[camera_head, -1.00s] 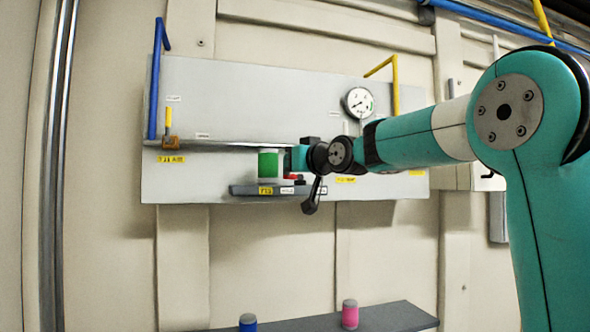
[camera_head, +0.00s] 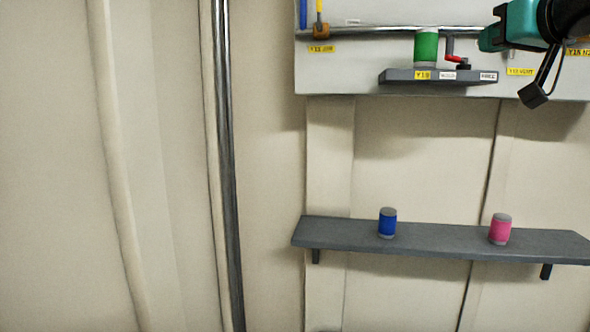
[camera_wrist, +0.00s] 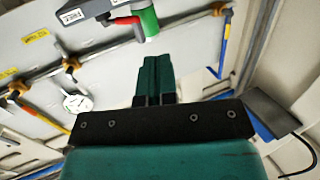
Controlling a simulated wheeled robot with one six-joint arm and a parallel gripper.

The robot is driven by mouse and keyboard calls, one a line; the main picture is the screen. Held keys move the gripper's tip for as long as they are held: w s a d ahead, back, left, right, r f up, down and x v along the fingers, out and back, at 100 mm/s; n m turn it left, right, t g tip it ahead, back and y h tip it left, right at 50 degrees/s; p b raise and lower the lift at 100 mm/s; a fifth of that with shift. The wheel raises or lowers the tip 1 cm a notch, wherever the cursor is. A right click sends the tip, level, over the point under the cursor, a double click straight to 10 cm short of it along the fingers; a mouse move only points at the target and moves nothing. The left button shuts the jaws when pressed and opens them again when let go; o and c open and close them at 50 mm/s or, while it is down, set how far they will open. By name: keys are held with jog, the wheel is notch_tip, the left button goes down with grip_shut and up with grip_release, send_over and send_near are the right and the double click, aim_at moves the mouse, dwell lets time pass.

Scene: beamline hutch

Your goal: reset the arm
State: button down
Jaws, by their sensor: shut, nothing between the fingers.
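My gripper shows in the wrist view (camera_wrist: 154,76) with its two teal fingers together and nothing between them. In the head view only its teal end (camera_head: 490,39) and part of the dark wrist show at the top right; the rest of my arm is out of the picture.
The small grey ledge (camera_head: 405,77) on the wall panel holds the green cylinder. A lower grey shelf (camera_head: 340,234) carries a blue can (camera_head: 388,223) and a pink can (camera_head: 500,229). A gauge (camera_wrist: 78,104) and pipes are near the arm.

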jog(key=s+a+f+n+g+y, duration=0.1)
jog(key=s+a+f+g+y, duration=0.2)
jog(key=a+f, duration=0.6)
jog(key=s+a+f+n+g, duration=0.25)
jog(key=a+f+g, duration=0.3)
jog(key=f, duration=0.65)
jog(key=s+a+f+n+g, duration=0.1)
jog(key=s+a+f+g, duration=0.2)
jog(key=s+f, duration=0.4)
jog(key=s+a+f+n+g, duration=0.1)
jog(key=s+a+f+g, duration=0.1)
jog(key=s+f+g, duration=0.3)
jog(key=s+f, duration=0.3)
jog(key=s, duration=0.4)
jog(key=shift+a+f+n+h, duration=0.2)
jog(key=shift+a+n+h, duration=0.1)
jog(key=shift+a+n, duration=0.1)
jog(key=shift+w+g, duration=0.1)
jog(key=shift+g, duration=0.15)
